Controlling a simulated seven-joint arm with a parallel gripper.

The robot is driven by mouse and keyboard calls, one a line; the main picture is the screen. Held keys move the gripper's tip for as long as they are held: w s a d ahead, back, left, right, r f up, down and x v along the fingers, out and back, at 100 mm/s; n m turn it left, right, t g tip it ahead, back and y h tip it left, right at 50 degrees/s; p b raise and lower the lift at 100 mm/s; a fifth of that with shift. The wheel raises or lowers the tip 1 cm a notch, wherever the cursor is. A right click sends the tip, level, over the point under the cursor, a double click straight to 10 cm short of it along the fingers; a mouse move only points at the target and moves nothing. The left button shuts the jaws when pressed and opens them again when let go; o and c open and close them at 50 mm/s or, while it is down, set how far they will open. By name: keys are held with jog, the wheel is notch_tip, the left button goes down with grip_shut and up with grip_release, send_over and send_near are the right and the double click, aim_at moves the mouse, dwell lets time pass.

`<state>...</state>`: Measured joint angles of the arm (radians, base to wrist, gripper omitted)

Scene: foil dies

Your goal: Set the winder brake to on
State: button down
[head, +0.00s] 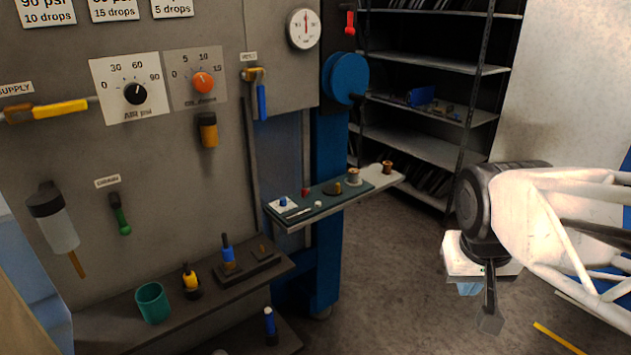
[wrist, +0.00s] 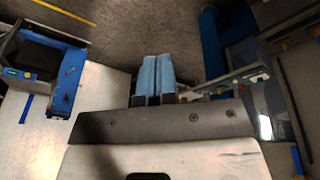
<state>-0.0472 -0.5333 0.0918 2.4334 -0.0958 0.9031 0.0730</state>
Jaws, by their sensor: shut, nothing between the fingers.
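A red lever (head: 349,22) hangs handle-down on a dark plate at the top of the blue column in the head view. It sits just above the blue winder wheel (head: 345,77) and looks like the winder brake; no on or off marking is readable. My gripper (head: 468,288) is at the right of the head view, well away from the lever and lower, over the floor. Its blue fingers (wrist: 152,76) are together and empty in the wrist view. I cannot make out the lever in the wrist view.
A narrow shelf (head: 296,227) with spools and small parts juts out below the wheel. The grey panel (head: 220,45) with dials and a gauge (head: 304,29) stands left of it. Metal shelving (head: 427,60) is behind. Open floor lies between my gripper and the column.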

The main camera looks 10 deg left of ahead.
jog(key=w+a+n+t, duration=0.1)
jog(key=w+a, duration=0.4)
jog(key=w, duration=0.5)
jog(key=w+a+n+h, duration=0.1)
jog(key=w+a, duration=0.3)
jog(key=w, duration=0.6)
jog(key=w+a+n+t, duration=0.1)
jog(key=w+a, duration=0.4)
jog(key=w, duration=0.5)
jog(key=w+a+f+n+t, duration=0.1)
jog(key=w+a+f, duration=0.5)
jog(key=w+a, duration=0.3)
jog(key=w+a+f+n+t, duration=0.1)
jog(key=w+a+f+n, duration=0.1)
jog(key=w+a+f, duration=0.4)
jog(key=w+a, duration=0.4)
jog(key=a, duration=0.5)
jog(key=shift+w+a, duration=0.25)
jog(key=shift+w, duration=0.05)
jog(key=shift+x, duration=4.95)
jog(key=shift+a, duration=0.1)
